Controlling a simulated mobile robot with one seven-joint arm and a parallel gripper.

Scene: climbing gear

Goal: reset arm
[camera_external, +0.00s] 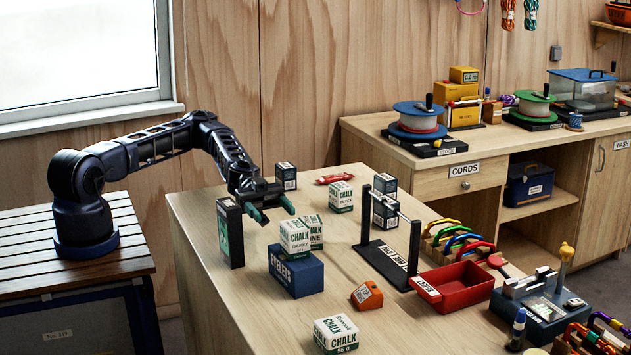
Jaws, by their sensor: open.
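My gripper (274,208) is open and empty, with green-tipped fingers. It hangs above the left part of the wooden table (215,290), at the end of my bent arm. A tall dark box (230,232) stands just to its left. A white and green chalk box (294,236) sits on a blue eyelets box (296,271) just in front of it, with another chalk box (315,231) beside the first. I cannot tell whether the fingers touch any box.
A small dark box (286,176), a red item (335,179) and a chalk box (341,196) lie farther back. A black stand (389,257), an orange block (366,296) and a red tray (456,287) are to the right. The table's front-left area is clear.

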